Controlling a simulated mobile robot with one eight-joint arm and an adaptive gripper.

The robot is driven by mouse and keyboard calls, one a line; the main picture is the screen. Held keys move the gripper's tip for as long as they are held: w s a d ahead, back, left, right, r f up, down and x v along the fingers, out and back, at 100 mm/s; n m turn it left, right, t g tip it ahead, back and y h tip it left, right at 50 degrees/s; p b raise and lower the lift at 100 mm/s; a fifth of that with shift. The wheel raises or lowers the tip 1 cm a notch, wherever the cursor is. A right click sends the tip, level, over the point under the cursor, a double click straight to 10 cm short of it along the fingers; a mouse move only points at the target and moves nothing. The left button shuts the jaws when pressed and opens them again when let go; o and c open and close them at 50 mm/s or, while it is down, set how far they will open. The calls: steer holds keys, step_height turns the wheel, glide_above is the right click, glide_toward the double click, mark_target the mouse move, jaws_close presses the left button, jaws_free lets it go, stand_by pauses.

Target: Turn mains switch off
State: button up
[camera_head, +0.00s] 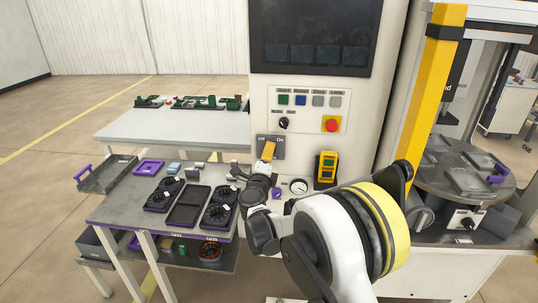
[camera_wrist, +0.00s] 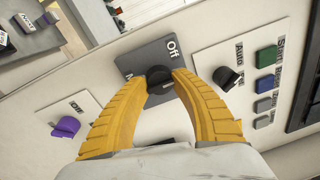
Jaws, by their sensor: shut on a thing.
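The mains switch is a black rotary knob (camera_wrist: 158,76) on a grey plate (camera_wrist: 150,58), marked Off at one end, with a second label partly hidden by a finger in the wrist view. The plate (camera_head: 279,144) also shows on the white cabinet front in the head view, with Off on the left and On on the right. My gripper (camera_wrist: 161,84) has its two yellow curved fingers closed on the knob from both sides. In the head view my gripper (camera_head: 268,151) covers the knob. I cannot tell which label the knob points to.
Above the switch is a panel with colored buttons (camera_head: 301,100), a black selector (camera_head: 284,123) and a red stop button (camera_head: 331,125). A purple knob (camera_wrist: 65,127) sits at the left in the wrist view.

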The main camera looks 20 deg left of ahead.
steer(key=n, duration=0.4)
steer(key=shift+f+n+b, duration=0.1)
steer(key=shift+n+b, duration=0.25)
steer(key=shift+n, duration=0.05)
steer(key=shift+n+y, duration=0.5)
steer(key=shift+n, duration=1.2)
steer(key=o, duration=1.2)
steer(key=r+v, duration=0.1)
steer(key=v, duration=1.1)
steer(key=shift+f, duration=0.5)
